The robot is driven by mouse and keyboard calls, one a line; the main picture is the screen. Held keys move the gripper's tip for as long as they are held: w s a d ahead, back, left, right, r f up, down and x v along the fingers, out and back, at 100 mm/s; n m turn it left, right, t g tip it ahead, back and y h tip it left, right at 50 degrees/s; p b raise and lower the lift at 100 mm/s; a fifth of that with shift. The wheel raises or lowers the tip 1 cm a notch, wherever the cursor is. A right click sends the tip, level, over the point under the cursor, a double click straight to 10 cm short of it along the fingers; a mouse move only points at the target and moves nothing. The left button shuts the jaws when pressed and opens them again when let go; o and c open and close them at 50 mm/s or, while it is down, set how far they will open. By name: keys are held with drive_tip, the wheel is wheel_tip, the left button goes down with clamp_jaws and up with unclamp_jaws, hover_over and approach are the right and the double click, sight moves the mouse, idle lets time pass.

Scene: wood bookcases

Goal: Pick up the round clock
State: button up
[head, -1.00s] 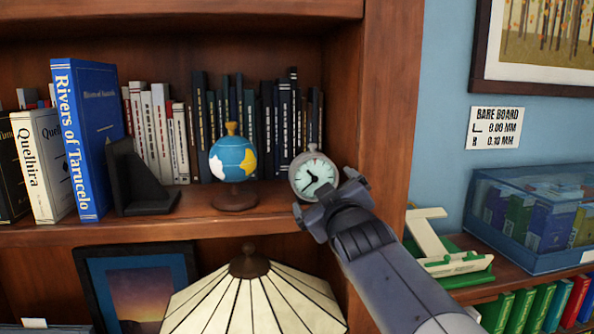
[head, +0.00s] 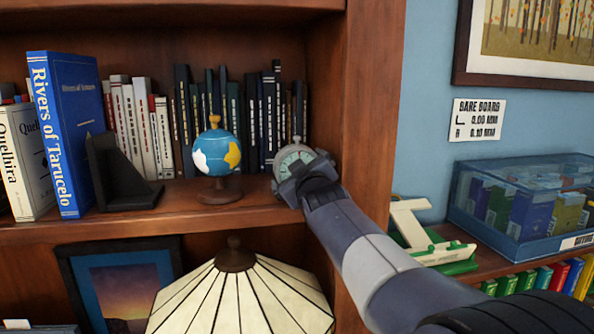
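The round clock (head: 293,158) has a grey rim and a pale green face. It stands on the bookcase shelf near the right side panel, to the right of the globe. My gripper (head: 300,178) is right in front of the clock and overlaps its lower and right parts. The fingers appear to lie at the clock's left and right edges, but I cannot tell whether they touch it. The clock's base is hidden behind the gripper.
A small globe (head: 217,155) stands close on the left. A row of dark books (head: 245,120) is behind. The wooden side panel (head: 370,110) is close on the right. A striped lampshade (head: 240,300) sits below the shelf. A clear case (head: 520,205) is at far right.

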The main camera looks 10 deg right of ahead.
drive_tip(key=shift+c, duration=0.2)
drive_tip(key=c, duration=0.7)
drive_tip(key=shift+c, duration=0.8)
drive_tip(key=shift+r, duration=0.2)
